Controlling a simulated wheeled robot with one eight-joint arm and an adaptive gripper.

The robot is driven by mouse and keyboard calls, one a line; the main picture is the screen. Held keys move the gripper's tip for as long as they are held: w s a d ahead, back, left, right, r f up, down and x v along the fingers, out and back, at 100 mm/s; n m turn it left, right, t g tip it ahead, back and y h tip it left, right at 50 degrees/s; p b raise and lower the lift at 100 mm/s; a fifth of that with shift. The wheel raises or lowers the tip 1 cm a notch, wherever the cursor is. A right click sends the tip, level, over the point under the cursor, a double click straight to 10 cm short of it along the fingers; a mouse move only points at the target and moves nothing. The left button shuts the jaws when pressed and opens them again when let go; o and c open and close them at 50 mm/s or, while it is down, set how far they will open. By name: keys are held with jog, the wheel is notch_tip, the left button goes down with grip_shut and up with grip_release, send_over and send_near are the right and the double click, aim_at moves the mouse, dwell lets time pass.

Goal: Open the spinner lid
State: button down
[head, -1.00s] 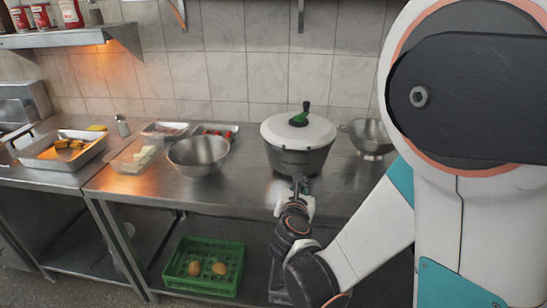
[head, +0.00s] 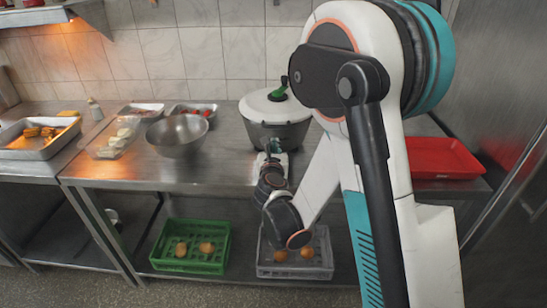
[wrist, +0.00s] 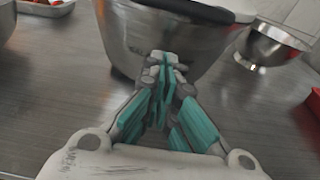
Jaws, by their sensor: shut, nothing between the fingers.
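The spinner is a dark grey bowl (head: 277,135) with a white lid (head: 262,104) on top, standing on the steel counter. My gripper (head: 271,148) is in front of the bowl, below lid height. In the wrist view my gripper (wrist: 163,62) is shut and empty, its fingertips close to the bowl's wall (wrist: 165,38). I cannot tell whether they touch it.
A steel bowl (head: 178,138) stands left of the spinner, and another (wrist: 268,45) to its right. A red tray (head: 443,160) lies at the right end. Trays with food stand at the left. A green crate (head: 190,247) and a grey crate (head: 295,262) sit on the lower shelf.

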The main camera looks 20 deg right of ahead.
jog(key=r, duration=0.2)
jog(key=s+r, duration=0.1)
jog(key=shift+a+r, duration=0.1)
jog(key=shift+r, duration=0.25)
jog(key=shift+a+r, duration=0.1)
